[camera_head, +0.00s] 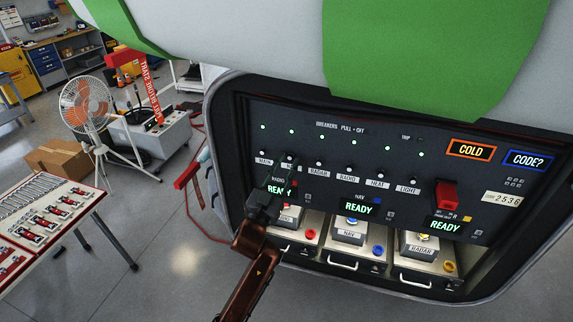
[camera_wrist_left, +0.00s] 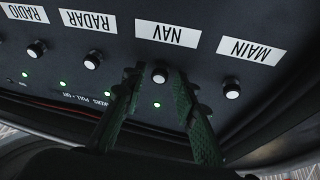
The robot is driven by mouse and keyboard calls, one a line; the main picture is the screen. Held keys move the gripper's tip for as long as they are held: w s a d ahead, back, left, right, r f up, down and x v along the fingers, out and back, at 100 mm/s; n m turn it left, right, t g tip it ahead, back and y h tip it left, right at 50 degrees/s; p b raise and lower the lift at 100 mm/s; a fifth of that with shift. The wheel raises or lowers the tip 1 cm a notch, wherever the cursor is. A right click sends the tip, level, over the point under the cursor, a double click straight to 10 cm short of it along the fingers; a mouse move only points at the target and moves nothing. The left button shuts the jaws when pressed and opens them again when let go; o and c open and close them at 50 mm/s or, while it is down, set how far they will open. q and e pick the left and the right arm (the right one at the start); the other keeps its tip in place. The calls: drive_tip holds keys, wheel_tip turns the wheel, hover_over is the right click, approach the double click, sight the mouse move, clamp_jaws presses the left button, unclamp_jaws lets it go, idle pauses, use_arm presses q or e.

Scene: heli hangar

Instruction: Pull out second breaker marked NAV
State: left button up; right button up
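The breaker panel (camera_head: 330,145) has a row of small white-tipped breaker knobs, with a green light by each. In the left wrist view, which is upside down, the NAV breaker knob (camera_wrist_left: 159,74) sits beside its white NAV label (camera_wrist_left: 167,34). My left gripper (camera_wrist_left: 158,78) is open, with one dark green finger on each side of the NAV knob and gaps showing between. In the head view my left gripper (camera_head: 284,172) reaches up to the panel and covers much of the NAV spot. My right gripper is not in view.
The MAIN knob (camera_wrist_left: 231,89) and RADAR knob (camera_wrist_left: 92,60) stand close on either side. Below are READY displays (camera_head: 358,208) and pull-out modules (camera_head: 350,235). A red switch guard (camera_head: 446,196) juts out at right. A fan (camera_head: 88,105) and tool table (camera_head: 50,220) stand left.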

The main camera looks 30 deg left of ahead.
use_arm(q)
clamp_jaws()
idle(0.3)
drive_tip(key=shift+s+d+p, duration=0.25)
drive_tip(key=shift+s+p, duration=0.2)
drive_tip(key=shift+s, duration=0.4)
drive_tip(key=shift+w, duration=0.1)
drive_tip(key=shift+o, duration=0.4)
unclamp_jaws()
drive_tip(key=shift+s, duration=0.2)
drive_tip(key=shift+o, duration=0.7)
drive_tip(key=shift+w, duration=0.1)
